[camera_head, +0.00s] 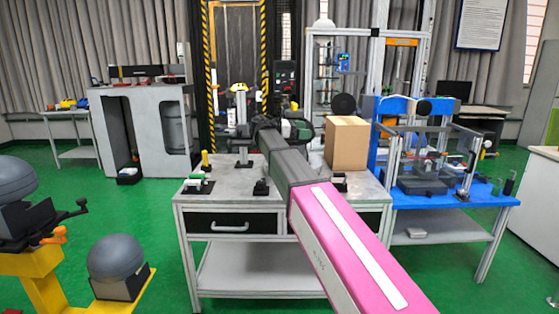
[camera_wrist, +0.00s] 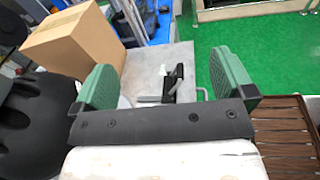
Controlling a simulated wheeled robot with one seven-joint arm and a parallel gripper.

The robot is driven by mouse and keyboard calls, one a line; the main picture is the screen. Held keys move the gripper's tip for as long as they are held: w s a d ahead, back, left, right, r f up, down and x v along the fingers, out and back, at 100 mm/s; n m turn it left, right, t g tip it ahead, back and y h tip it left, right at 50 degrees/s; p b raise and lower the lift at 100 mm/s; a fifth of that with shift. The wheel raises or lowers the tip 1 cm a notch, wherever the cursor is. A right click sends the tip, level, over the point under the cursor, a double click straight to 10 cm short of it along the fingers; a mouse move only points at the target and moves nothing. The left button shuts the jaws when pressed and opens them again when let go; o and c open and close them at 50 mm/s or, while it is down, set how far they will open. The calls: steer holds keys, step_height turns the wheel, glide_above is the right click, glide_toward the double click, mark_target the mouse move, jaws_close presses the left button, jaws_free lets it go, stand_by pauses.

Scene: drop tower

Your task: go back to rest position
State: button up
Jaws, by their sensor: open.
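My gripper (camera_wrist: 163,85) is open in the wrist view, with its two green fingers wide apart and nothing between them. In the head view, my arm reaches forward over the grey table (camera_head: 228,178), and the gripper end (camera_head: 297,128) is partly hidden behind my arm links. The gripper appears above the table area. A cardboard box (camera_head: 347,146) stands on the table just right of my arm; it also shows at upper left in the wrist view (camera_wrist: 78,42), beside the left finger.
A blue bench (camera_head: 460,194) with a framed apparatus stands at right. The yellow-striped tower (camera_head: 209,75) rises behind.

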steer(key=s+d+f+m+y, duration=0.2)
steer(key=s+d+f+y, duration=0.15)
steer(key=f, duration=0.65)
steer(key=s+d+f+m+g+y, duration=0.1)
steer(key=s+d+f+m+y, duration=0.2)
steer(key=f, duration=0.6)
steer(key=s+d+f+m+y, duration=0.1)
steer(key=s+d+f, duration=0.3)
steer(key=f, duration=0.6)
steer(key=s+f+m+g+y, duration=0.1)
steer(key=s+f+m+y, duration=0.8)
steer(key=s+f, duration=0.9)
steer(key=a+m, duration=0.1)
steer(key=m, duration=0.2)
steer(key=shift+s+m, duration=0.15)
steer(key=shift+m, duration=0.15)
